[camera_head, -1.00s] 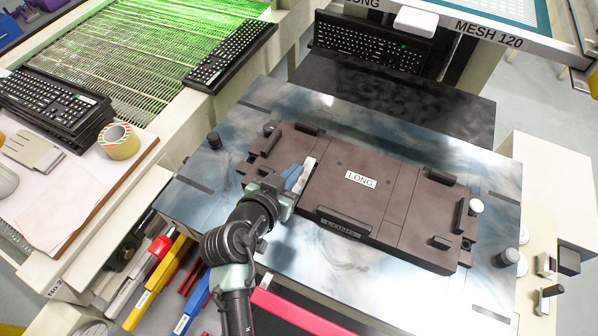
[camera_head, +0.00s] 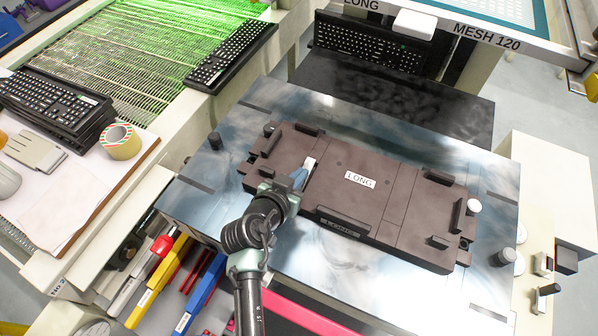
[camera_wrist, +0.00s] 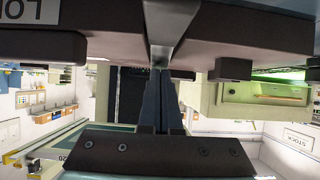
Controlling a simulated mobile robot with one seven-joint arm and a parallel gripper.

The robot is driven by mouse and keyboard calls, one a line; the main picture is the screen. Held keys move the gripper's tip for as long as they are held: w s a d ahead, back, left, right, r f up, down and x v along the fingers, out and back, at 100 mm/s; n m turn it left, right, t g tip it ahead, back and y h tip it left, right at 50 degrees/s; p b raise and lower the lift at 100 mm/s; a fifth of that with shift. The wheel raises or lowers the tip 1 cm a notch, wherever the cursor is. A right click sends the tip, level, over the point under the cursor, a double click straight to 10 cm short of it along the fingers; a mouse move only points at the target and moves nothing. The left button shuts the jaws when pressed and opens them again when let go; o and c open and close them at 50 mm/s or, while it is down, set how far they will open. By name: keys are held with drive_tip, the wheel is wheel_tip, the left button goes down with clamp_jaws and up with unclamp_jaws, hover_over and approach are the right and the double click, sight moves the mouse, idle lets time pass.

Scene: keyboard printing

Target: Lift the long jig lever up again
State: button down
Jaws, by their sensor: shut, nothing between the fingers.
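The dark brown jig (camera_head: 345,215) labelled LONG lies on the glossy plate. A pale grey bar, which looks like the long jig lever (camera_head: 310,163), lies at the jig's left part, partly hidden by my gripper. My gripper (camera_head: 299,178) is shut and empty, with its blue fingers at the near end of the lever. In the wrist view the lever (camera_wrist: 170,28) runs along the jig (camera_wrist: 250,32), and the finger tips (camera_wrist: 161,75) are at its end. I cannot tell whether they touch it.
Black posts (camera_head: 462,215) and a white knob (camera_head: 475,205) stand on the jig's right end. A tool tray with a yellow-handled tool (camera_head: 158,278) is at lower left. A screen frame (camera_head: 480,32) stands behind.

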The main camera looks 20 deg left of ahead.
drive_tip(key=shift+w+r+g+p, duration=0.15)
drive_tip(key=shift+r+g+p, duration=0.3)
drive_tip(key=shift+p, duration=0.15)
drive_tip(key=shift+w+f+g+p, duration=0.25)
drive_tip(key=shift+g+p, duration=0.3)
drive_tip(key=shift+p, duration=0.35)
drive_tip(key=shift+w+f+b, duration=0.15)
drive_tip(key=shift+f+b, duration=0.35)
drive_tip(key=shift+f, duration=0.1)
drive_tip(key=shift+r, duration=0.2)
drive_tip(key=shift+s+r+p, duration=0.2)
drive_tip(key=shift+s+p, duration=0.25)
drive_tip(key=shift+p, duration=0.05)
drive_tip(key=shift+s, duration=0.35)
drive_tip(key=shift+r, duration=0.1)
